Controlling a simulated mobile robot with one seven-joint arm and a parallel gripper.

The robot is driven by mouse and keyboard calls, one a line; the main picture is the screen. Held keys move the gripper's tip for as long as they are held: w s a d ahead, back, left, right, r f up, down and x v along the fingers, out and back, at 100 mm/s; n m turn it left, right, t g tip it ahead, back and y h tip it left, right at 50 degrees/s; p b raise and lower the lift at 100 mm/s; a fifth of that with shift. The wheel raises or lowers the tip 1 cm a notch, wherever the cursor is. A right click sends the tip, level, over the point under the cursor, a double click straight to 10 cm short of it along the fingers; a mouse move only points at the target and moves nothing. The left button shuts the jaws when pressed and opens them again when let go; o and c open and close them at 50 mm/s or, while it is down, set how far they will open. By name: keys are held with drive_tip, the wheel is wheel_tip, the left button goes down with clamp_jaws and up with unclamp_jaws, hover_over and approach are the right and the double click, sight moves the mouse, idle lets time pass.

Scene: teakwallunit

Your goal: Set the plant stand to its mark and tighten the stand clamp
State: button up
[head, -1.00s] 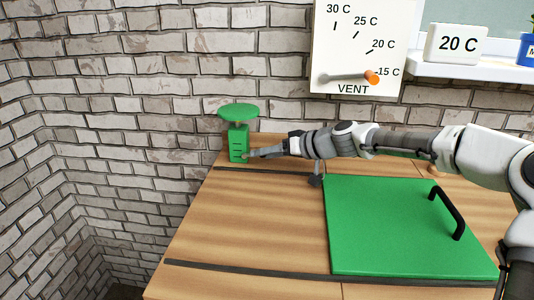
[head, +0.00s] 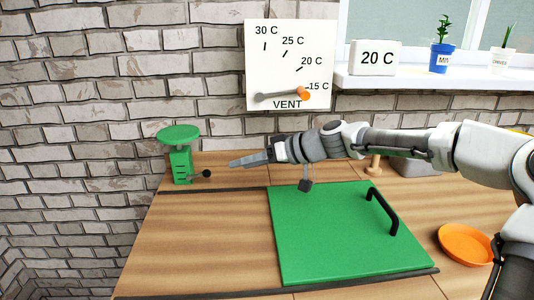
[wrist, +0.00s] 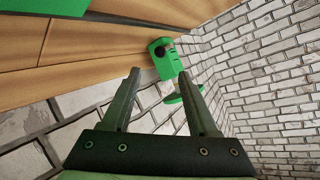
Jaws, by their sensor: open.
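The green plant stand (head: 181,166) stands upright at the back left of the wooden worktop, with a round top plate (head: 178,133) and dark marks on its body. Which mark it is set to is too small to tell. The stand clamp, a short lever with a black knob (head: 206,173), sticks out to the right, low on the body. My gripper (head: 231,163) is to the right of the knob, apart from it, pointing left. In the wrist view, my open, empty fingers (wrist: 160,74) point towards the stand (wrist: 165,62) and its black knob (wrist: 160,50).
A green panel with a black handle (head: 382,211) lies right of centre on the worktop. Dark strips (head: 215,190) cross the top. A vent dial (head: 290,65) hangs on the brick wall. An orange dish (head: 466,244) is at the right. The left worktop is clear.

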drive_tip(key=p+v, duration=0.1)
drive_tip(key=v, duration=0.5)
drive_tip(key=shift+a, duration=0.1)
